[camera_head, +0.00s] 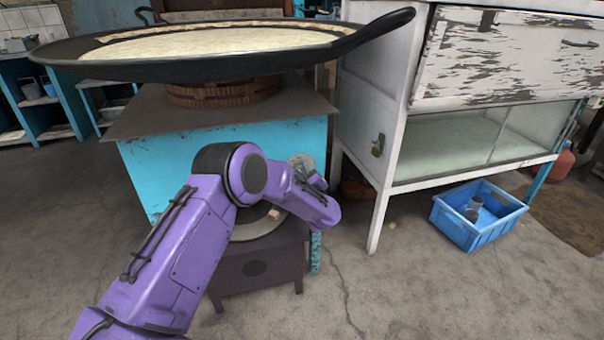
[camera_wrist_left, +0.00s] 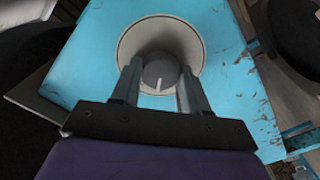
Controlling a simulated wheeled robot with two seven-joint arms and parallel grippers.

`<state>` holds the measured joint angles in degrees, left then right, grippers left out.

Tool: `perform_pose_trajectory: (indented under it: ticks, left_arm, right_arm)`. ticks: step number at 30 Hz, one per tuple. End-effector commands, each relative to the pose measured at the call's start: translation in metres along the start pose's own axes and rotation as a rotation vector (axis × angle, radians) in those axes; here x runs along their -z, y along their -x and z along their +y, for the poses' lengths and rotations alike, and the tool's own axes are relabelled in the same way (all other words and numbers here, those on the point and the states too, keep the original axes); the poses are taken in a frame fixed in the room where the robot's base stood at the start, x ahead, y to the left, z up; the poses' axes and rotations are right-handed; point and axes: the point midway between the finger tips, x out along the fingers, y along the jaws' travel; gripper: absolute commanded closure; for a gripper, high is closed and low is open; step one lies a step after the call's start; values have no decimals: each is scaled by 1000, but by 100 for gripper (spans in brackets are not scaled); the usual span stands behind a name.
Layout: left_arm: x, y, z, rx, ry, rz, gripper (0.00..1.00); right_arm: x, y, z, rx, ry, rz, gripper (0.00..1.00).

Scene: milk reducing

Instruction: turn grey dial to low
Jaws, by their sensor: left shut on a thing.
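The grey dial (camera_wrist_left: 159,71) sits inside a pale round surround (camera_wrist_left: 140,38) on the blue stove front in the left wrist view. A short white mark on the dial points down in that view. My left gripper (camera_wrist_left: 157,84) has one finger on each side of the dial and is shut on it. In the head view my purple left arm reaches to the blue stove front (camera_head: 165,170), and the arm hides most of the gripper and the dial. My right gripper is not in view.
A wide black pan (camera_head: 190,68) of pale milk sits on top of the stove. A low dark stand (camera_head: 257,268) is beneath my arm. A worn white cabinet (camera_head: 374,120) stands close on the right, with a blue crate (camera_head: 478,240) beside it. The front floor is open.

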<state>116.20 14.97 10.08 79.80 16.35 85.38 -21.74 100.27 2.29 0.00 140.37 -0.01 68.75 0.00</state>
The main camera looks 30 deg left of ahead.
Motion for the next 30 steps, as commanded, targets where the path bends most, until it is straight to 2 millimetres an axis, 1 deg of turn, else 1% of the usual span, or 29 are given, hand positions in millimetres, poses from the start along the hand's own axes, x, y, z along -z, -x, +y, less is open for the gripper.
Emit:
perform_pose_trajectory:
  ticks: [16,17,18,19,27,30]
  left_arm:
    - [-2,2,-2,4,26,-5,86]
    - [-2,2,-2,4,26,-5,49]
    - [-2,2,-2,4,26,-5,36]
    - [-2,1,-2,3,26,-4,31]
    - [-1,1,-1,1,27,-3,31]
    - [-1,10,1,0,25,-5,31]
  right_arm:
    - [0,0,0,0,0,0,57]
    - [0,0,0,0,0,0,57]
    - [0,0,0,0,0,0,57]
    - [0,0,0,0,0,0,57]
    - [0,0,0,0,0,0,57]
    - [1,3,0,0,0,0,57]
